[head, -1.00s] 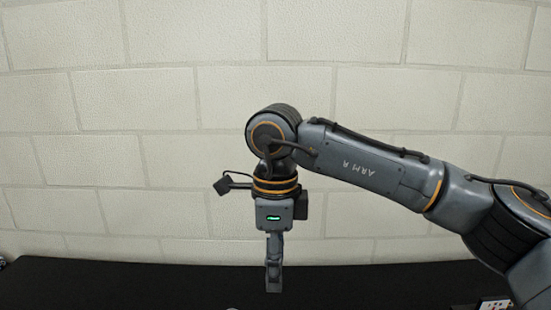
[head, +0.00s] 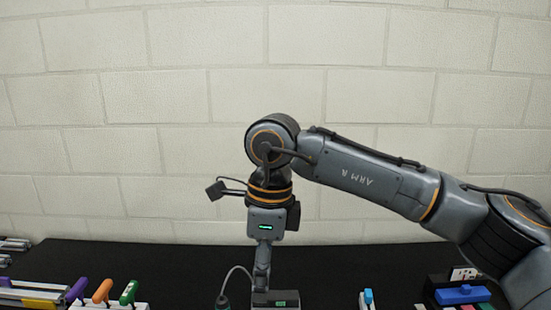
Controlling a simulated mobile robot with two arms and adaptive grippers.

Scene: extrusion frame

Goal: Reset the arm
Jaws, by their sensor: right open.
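My right arm comes in from the right side of the head view and bends down at its wrist. My right gripper (head: 262,280) hangs pointing down over the black table (head: 150,256). It is seen edge-on, so the gap between its fingers does not show clearly. Nothing shows held in it. A dark box with a small green display (head: 276,299) stands at the bottom edge by the fingertips; I cannot tell whether they touch. My left gripper is out of the picture.
At lower left are tools with purple, orange and green handles (head: 129,291). A grey cable (head: 234,272) curves beside the gripper. A blue-topped item (head: 368,297) and a blue block (head: 462,294) are at lower right. A pale brick wall (head: 160,100) stands behind.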

